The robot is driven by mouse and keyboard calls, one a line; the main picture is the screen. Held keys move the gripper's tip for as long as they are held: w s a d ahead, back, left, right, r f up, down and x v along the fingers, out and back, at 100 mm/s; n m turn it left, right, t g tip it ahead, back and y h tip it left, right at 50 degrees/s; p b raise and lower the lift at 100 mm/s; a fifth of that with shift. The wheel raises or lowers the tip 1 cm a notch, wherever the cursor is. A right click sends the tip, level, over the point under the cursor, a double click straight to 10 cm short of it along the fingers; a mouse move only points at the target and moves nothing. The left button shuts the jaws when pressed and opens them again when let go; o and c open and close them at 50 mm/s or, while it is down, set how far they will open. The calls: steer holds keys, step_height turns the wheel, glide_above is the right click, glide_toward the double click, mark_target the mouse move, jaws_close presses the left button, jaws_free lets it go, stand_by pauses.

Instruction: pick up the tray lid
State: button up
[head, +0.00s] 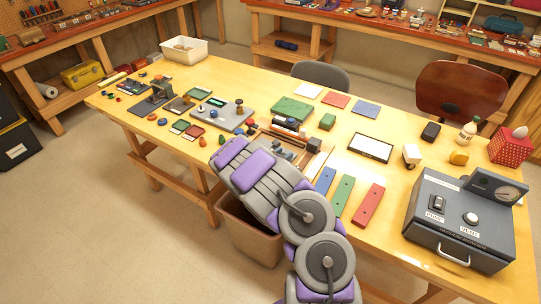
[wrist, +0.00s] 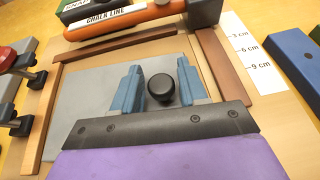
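The tray lid (wrist: 80,95) looks like a flat grey panel with a round black knob (wrist: 161,85), lying inside a wooden frame in the wrist view. My gripper (wrist: 157,68) is open, with one blue finger on each side of the knob. A gap shows between the knob and the left finger; the right finger is closer, and I cannot tell if it touches. The near part of the lid is hidden by my gripper. In the head view my arm reaches over the table's front edge and covers much of this spot.
A chalk line tool (wrist: 120,22) lies just beyond the frame. A clamp (wrist: 25,75) is at left and a cm scale (wrist: 247,50) at right. On the table (head: 235,75), coloured bars (head: 342,195) and a vacuum box (head: 460,225) lie to the right.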

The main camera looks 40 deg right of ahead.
jaws_close()
stand_by(0.3)
